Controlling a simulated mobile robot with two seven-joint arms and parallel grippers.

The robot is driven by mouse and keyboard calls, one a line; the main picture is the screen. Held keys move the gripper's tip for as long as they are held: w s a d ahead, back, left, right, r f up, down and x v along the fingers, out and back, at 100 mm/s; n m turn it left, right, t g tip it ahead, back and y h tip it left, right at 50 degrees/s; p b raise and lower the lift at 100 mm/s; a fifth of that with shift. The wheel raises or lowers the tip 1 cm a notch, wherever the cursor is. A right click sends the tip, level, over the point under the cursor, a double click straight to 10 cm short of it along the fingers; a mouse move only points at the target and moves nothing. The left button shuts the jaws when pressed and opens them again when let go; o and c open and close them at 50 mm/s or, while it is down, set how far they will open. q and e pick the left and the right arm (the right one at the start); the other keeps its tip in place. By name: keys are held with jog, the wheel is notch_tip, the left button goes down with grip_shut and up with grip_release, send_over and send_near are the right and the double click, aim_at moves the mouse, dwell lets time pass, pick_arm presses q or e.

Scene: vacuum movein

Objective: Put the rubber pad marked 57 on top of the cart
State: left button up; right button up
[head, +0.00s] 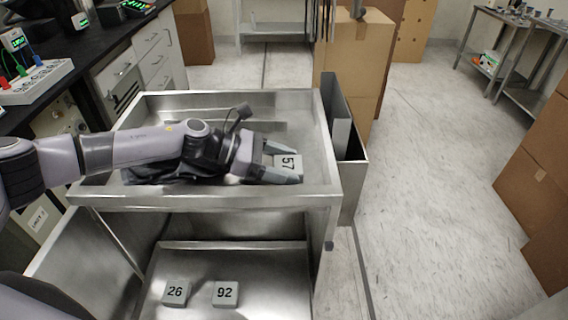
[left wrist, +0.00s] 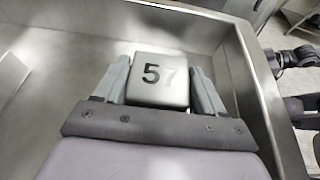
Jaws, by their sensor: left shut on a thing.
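The grey rubber pad marked 57 (head: 287,163) is between the fingers of my left gripper (head: 285,164), over the right part of the cart's (head: 210,203) top tray. The left wrist view also shows the pad (left wrist: 158,80), with a finger against each side, above the tray floor (left wrist: 70,55). I cannot tell whether the pad touches the tray floor. My right gripper is in neither view. Two more pads, marked 26 (head: 176,292) and 92 (head: 225,293), lie on the cart's lower shelf.
A metal bin (head: 349,175) hangs at the cart's right side. Cardboard boxes (head: 352,60) stand behind it, and more boxes (head: 540,165) stand at the far right. A black-topped counter (head: 75,50) runs along the left. The floor (head: 430,170) right of the cart is clear.

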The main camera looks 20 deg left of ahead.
pick_arm(q)
jog(key=shift+f, duration=0.2)
jog(key=o, duration=1.1)
jog(key=shift+c, duration=0.2)
jog(key=shift+r, duration=0.1)
jog(key=shift+r, duration=0.15)
jog(key=b+v, duration=0.1)
jog(key=v, duration=1)
jog(key=shift+s+a+r, duration=0.1)
jog(key=shift+a+r, duration=0.1)
jog(key=shift+a, duration=0.25)
